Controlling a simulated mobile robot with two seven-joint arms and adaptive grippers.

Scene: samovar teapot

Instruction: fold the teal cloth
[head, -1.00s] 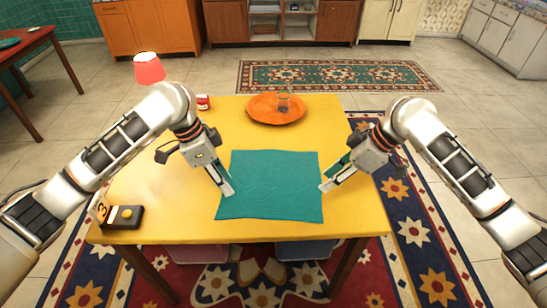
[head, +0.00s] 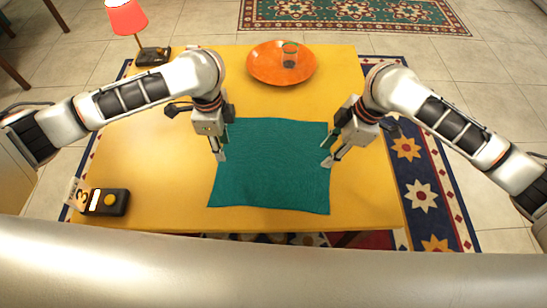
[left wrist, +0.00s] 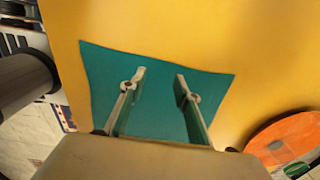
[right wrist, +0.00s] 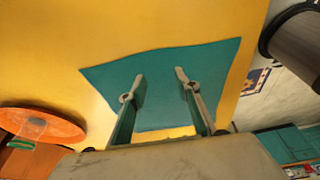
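The teal cloth (head: 270,168) lies spread flat on the yellow table, roughly square with slightly wavy edges. My left gripper (head: 220,157) is at the cloth's left edge in the head view. My right gripper (head: 328,162) is at its right edge. In the left wrist view my left gripper (left wrist: 160,75) has its fingers wide apart with the cloth (left wrist: 158,100) below and nothing between them. In the right wrist view my right gripper (right wrist: 160,75) is also open and empty over the cloth (right wrist: 160,95). Contact with the cloth cannot be told.
An orange plate (head: 262,66) with a clear glass (head: 290,56) stands behind the cloth. A lamp with a red shade (head: 126,18) is at the back left. A black device with a yellow button (head: 106,202) sits at the front left.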

